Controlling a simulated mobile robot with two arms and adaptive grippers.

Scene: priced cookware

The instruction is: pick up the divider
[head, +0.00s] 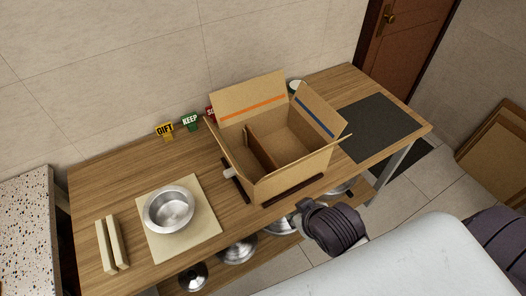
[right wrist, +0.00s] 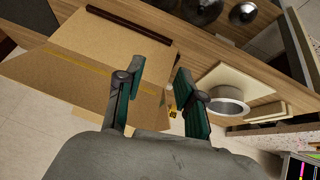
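A brown upright panel, which looks like the divider (head: 261,148), stands inside the open cardboard box (head: 302,163) and splits it into two compartments. Its lower part is hidden by the box wall. My right gripper (head: 306,210) is in front of the box, near the table's front edge, apart from the panel. In the right wrist view my right gripper (right wrist: 164,72) is open, its two green-lined fingers spread with nothing between them. The box's cardboard (right wrist: 95,65) shows beyond the fingers there. My left gripper is not in view.
The wooden table (head: 95,185) also carries a steel bowl (head: 170,209) on a beige board (head: 205,235), two pale wooden bars (head: 112,243), GIFT (head: 165,130) and KEEP (head: 190,121) signs, and a dark mat (head: 380,128). Dark strips (head: 293,189) lie beside the box. Metal cookware (head: 238,250) sits below.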

